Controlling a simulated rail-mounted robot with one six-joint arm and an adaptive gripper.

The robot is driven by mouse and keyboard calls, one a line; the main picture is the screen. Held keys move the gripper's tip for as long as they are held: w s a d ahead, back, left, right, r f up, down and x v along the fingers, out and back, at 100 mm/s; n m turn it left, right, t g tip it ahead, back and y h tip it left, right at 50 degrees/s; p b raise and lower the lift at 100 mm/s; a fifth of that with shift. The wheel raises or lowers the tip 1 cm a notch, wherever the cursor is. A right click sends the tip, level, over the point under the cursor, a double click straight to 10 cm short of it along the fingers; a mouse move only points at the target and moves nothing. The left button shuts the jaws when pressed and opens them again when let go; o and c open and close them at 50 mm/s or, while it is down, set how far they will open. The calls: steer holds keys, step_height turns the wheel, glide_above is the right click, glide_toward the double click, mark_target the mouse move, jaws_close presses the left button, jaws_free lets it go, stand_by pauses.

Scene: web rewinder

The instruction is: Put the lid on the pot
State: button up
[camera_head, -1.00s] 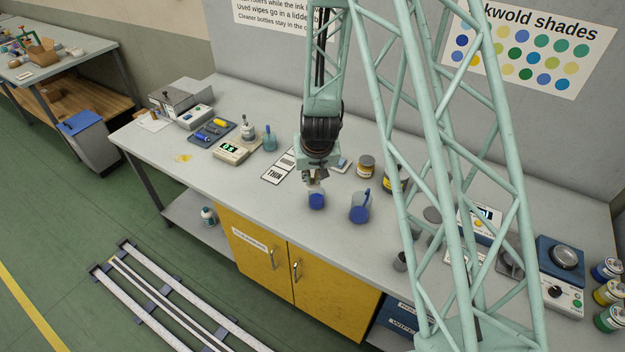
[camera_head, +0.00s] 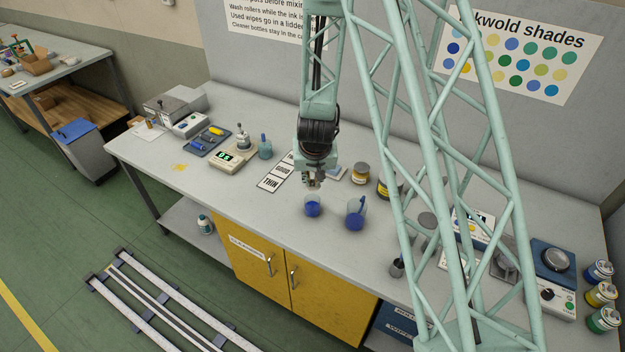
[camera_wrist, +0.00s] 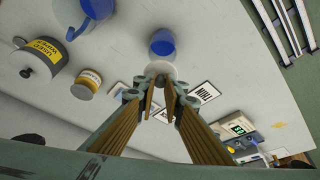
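A small clear pot with blue contents (camera_head: 313,208) stands on the bench. It also shows in the wrist view (camera_wrist: 162,43). My gripper (camera_head: 313,183) is right above this pot, pointing down. A small dark rounded piece (camera_wrist: 160,80) shows at the fingertips. I cannot tell whether it is a lid knob, or whether the fingers grip it. No separate lid is clearly visible.
Right of the pot stands a clear jug with blue contents (camera_head: 356,215). Behind are a yellow-labelled jar (camera_head: 360,173) and a knobbed, yellow-labelled canister (camera_wrist: 42,60). White cards (camera_head: 276,173) and a scale (camera_head: 228,157) lie left. The bench front near the pot is clear.

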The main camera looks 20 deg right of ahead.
mark_target(313, 189)
steer(key=shift+f, duration=0.15)
steer(key=shift+f+b, duration=2.5)
steer(key=shift+f, duration=0.5)
steer(key=shift+f+b, duration=0.2)
steer(key=shift+b, duration=0.15)
stand_by(0.9)
steer(key=shift+o, duration=0.9)
steer(key=o, duration=0.5)
steer(key=shift+o, duration=0.8)
steer(key=o, duration=0.4)
steer(key=shift+c, duration=0.2)
steer(key=shift+r, duration=0.2)
